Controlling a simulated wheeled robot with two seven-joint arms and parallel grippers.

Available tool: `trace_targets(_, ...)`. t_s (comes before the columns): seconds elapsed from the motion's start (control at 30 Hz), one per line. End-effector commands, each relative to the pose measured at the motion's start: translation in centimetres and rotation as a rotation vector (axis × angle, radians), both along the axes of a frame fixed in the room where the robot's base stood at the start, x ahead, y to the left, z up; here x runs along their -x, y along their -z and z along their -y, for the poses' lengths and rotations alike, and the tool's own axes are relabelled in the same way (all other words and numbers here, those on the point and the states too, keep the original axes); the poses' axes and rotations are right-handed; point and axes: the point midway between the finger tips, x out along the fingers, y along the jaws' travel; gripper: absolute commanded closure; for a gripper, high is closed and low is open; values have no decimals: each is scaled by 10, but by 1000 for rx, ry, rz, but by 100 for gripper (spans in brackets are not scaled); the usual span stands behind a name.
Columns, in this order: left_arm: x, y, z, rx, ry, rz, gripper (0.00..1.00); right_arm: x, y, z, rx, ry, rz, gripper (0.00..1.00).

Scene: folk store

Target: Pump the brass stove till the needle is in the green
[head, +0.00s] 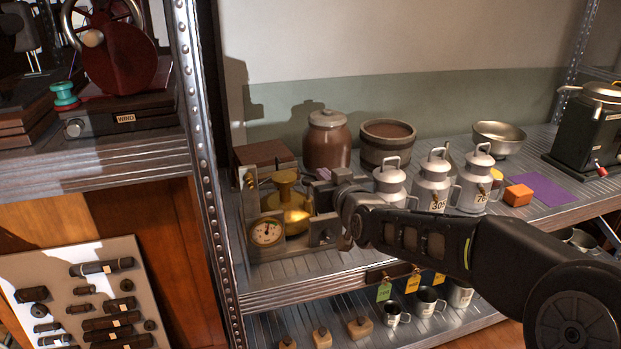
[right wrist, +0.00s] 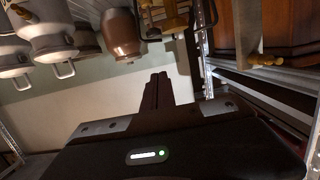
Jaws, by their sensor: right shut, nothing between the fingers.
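The pump is not clearly visible. My left gripper is not in view.
Behind stand a brown lidded jar (head: 327,142) and a brown tub (head: 387,143). Several milk cans (head: 434,182) stand close by my right arm. A metal shelf post (head: 205,150) rises left of the stove. Cups with tags (head: 427,302) are below.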

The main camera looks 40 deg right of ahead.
Motion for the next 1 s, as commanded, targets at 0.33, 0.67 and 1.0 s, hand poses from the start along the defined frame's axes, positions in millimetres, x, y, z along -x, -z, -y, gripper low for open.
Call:
trace_targets(0.33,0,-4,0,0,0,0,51,-38,8,13,-1,-1,-3,100)
trace_targets(0.67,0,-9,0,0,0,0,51,-93,29,32,-2,1,-4,100)
trace_targets(1.0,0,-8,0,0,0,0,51,-93,59,32,0,0,0,100)
